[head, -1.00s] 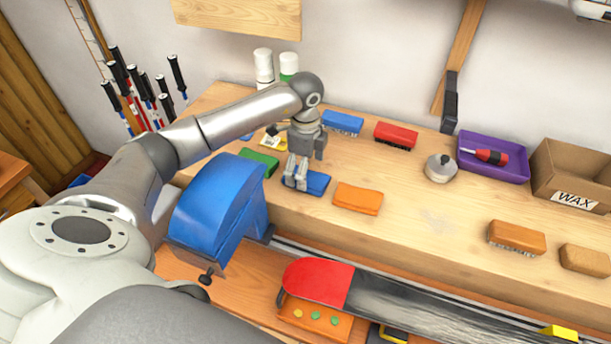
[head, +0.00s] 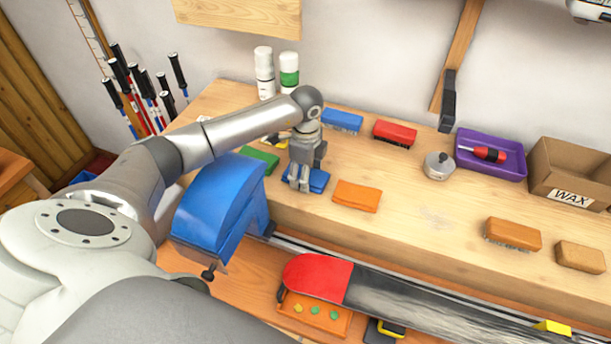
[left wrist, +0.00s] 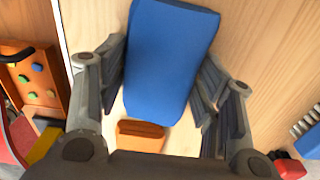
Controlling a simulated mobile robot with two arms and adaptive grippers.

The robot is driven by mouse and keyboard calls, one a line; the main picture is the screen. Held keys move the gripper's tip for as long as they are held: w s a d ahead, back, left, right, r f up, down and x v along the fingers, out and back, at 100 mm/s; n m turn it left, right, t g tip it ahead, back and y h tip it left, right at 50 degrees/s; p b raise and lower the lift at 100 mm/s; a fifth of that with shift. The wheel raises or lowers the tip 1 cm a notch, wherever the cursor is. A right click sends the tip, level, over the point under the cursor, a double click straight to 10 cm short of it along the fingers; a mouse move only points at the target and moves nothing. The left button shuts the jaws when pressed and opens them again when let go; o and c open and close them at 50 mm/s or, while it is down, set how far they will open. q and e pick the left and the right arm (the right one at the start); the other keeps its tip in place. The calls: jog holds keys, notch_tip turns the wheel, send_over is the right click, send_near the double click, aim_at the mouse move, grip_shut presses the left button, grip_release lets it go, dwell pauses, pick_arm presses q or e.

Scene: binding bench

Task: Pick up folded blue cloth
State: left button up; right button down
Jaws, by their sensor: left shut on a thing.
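The folded blue cloth (head: 319,181) lies on the bench top, between a green cloth (head: 261,158) on its left and an orange cloth (head: 357,196) on its right. My left gripper (head: 300,184) is over it from above and hides part of it. In the left wrist view the blue cloth (left wrist: 172,62) lies between the two fingers of my left gripper (left wrist: 163,72), which is shut on it along its sides. The cloth looks flat, and I see no clear gap beneath it. My right gripper is not in view.
A blue curved-top block (head: 220,205) stands close beside my left arm.

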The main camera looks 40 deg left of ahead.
pick_arm(q)
jog(key=shift+r+b, duration=0.8)
jog(key=shift+r, duration=0.05)
jog(key=s+d+r, duration=0.1)
jog(key=r, duration=0.1)
jog(key=s+d+r+b, duration=0.1)
jog(key=r, duration=0.1)
jog(key=d+r+b, duration=0.1)
jog(key=r, duration=0.1)
jog(key=shift+s, duration=0.4)
jog(key=s+d+r+b, duration=0.2)
jog(key=s+d+r, duration=0.3)
jog(key=s+d, duration=0.2)
jog(key=shift+r, duration=0.2)
